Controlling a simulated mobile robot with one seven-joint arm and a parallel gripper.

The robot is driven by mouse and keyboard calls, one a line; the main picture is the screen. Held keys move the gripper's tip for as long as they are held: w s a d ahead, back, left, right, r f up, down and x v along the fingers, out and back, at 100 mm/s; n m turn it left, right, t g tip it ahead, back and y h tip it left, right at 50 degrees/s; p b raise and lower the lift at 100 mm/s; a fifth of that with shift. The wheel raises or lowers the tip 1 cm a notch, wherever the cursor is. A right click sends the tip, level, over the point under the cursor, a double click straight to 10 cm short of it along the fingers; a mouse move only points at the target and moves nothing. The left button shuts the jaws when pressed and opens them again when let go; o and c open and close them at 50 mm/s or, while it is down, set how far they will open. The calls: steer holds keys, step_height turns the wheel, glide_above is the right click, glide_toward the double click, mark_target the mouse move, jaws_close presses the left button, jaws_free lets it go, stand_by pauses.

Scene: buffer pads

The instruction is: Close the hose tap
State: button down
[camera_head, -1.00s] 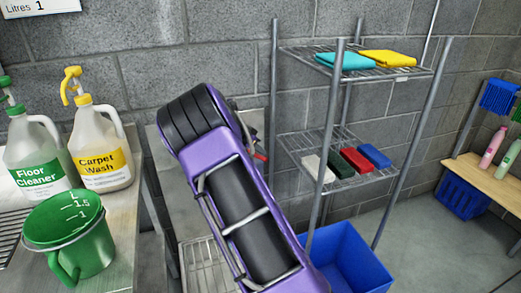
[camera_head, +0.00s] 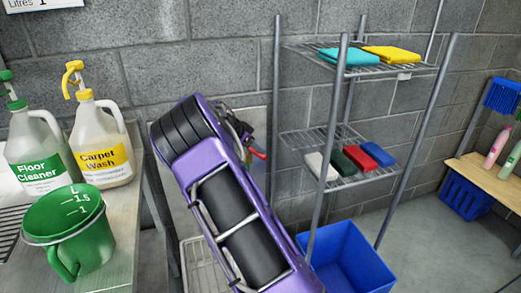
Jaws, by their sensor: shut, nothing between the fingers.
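My arm, purple and black, reaches toward the block wall and covers much of the middle of the view. My gripper (camera_head: 240,129) shows only as a few dark parts past the arm's far end. It is shut and empty, and its fingertips are hard to make out. A small red piece (camera_head: 258,153), which looks like the lever of the hose tap, shows just right of and below these dark parts. The tap's body and any hose are hidden behind my arm. I cannot tell whether the gripper touches the red piece, or how far the lever is turned.
A wire shelf rack (camera_head: 318,135) with folded cloths and coloured blocks stands close on the right. A blue bin (camera_head: 350,262) is on the floor below it. On the left, a bench holds a green measuring jug (camera_head: 85,240), a Floor Cleaner jug (camera_head: 38,172) and a Carpet Wash jug (camera_head: 102,160).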

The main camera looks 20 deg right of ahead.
steer(key=shift+s+a+f+m+g, duration=0.1)
steer(key=shift+s+a+m+g, duration=0.05)
steer(key=shift+a+m+g, duration=0.75)
steer(key=shift+s+a+b, duration=0.1)
steer(key=shift+a+b, duration=0.15)
steer(key=shift+b, duration=0.1)
